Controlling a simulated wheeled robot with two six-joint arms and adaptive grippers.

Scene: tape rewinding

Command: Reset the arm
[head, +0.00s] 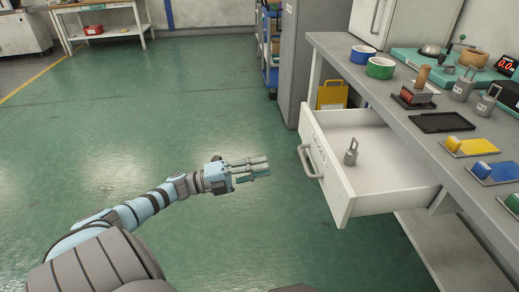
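My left arm comes in from the bottom left and reaches out over the green floor. Its gripper (267,167) is left of the open drawer, apart from it. Its two fingers point right, with a gap between them and nothing visible in it. My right gripper is not in view.
A white drawer (338,200) is pulled out from the grey bench (405,118), with a small grey metal weight (351,155) inside. On the bench are a blue roll (362,55), a green roll (380,68), a black tray (443,122) and several fixtures. Floor (150,120) left is clear.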

